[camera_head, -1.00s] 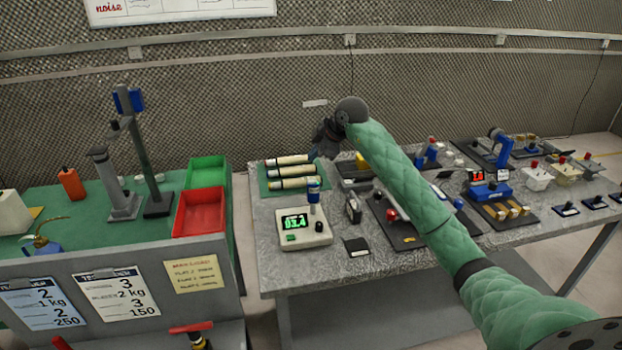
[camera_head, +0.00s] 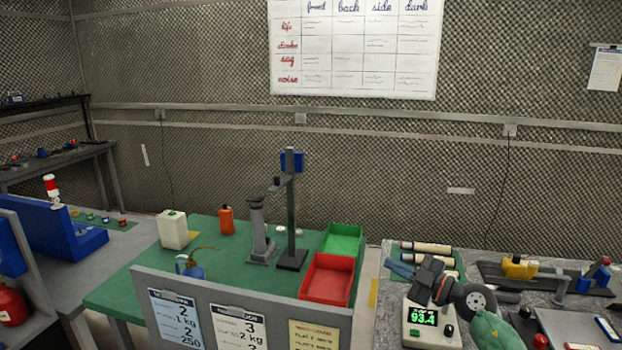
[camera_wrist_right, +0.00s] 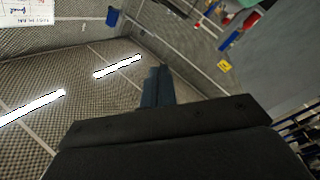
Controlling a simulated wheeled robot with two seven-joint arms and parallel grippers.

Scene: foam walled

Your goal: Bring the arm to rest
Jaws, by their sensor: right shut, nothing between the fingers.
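My right gripper (camera_head: 402,268) is at the lower right of the head view, in front of the grey bench and just above the meter with the green display (camera_head: 420,317) in the picture. Its dark fingers point left and are closed together with nothing between them. In the wrist view the closed fingers (camera_wrist_right: 157,88) point at the meshed wall and strip lights. The green padded sleeve of my right arm (camera_head: 492,330) enters at the bottom right. My left gripper is not in view.
The grey bench (camera_head: 385,290) holds rolled samples (camera_head: 428,247), a yellow device (camera_head: 520,267) and other small tools. A green table (camera_head: 130,290) to the left carries a red bin (camera_head: 327,280), a green bin (camera_head: 342,240) and a tall post stand (camera_head: 291,225). Open air lies above both.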

